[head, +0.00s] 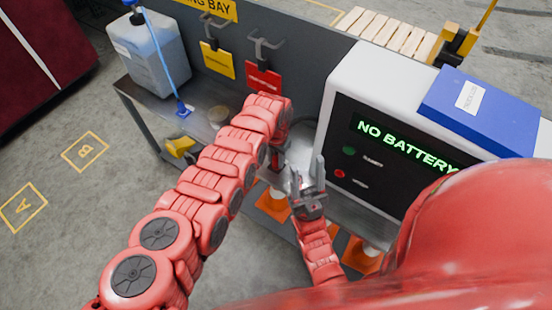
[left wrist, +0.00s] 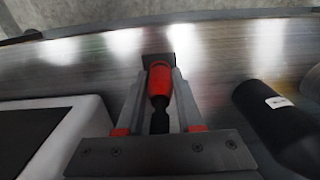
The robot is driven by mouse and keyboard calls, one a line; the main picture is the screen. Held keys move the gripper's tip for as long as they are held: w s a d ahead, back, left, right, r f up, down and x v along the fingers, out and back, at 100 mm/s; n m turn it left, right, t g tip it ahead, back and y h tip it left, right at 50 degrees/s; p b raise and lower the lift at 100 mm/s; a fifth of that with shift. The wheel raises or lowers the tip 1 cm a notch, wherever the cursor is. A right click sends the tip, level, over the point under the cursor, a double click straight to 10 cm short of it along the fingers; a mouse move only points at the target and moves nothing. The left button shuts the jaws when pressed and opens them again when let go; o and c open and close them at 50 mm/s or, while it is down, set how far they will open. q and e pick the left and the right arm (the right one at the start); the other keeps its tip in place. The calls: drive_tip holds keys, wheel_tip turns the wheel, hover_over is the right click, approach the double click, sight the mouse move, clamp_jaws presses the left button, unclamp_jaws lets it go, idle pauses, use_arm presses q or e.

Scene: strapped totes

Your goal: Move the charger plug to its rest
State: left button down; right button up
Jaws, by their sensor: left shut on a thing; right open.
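The charger plug (left wrist: 159,84), red with a dark lower part, shows in the left wrist view between the two fingers of my left gripper (left wrist: 160,76). The gripper is shut on it. A dark square piece sits at the plug's far end; I cannot tell whether it belongs to the plug. In the head view my left arm reaches over the metal bench and its forearm mostly hides the gripper. My right gripper (head: 308,182) is open and empty, fingers pointing up, in front of the charger cabinet (head: 345,90). I cannot make out the plug's rest.
The cabinet screen reads "NO BATTERY"; a blue box (head: 490,108) lies on top. A jug (head: 150,55) stands at the bench's left end. Yellow (head: 218,61) and red (head: 263,78) tags hang behind. A black cylinder (left wrist: 275,112) lies right of the plug. Orange cones (head: 272,204) stand below.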

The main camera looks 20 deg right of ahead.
use_arm(q)
drive_tip(key=shift+f+b, duration=0.65)
drive_tip(key=shift+b, duration=0.05)
idle(0.6)
drive_tip(key=shift+c, duration=2.3)
unclamp_jaws()
wheel_tip(320, 180, up, 6)
drive_tip(key=shift+w+r+p, duration=0.1)
drive_tip(key=shift+p, duration=0.8)
wheel_tip(320, 180, up, 11)
drive_tip(key=b, duration=0.1)
drive_tip(key=shift+r, duration=0.15)
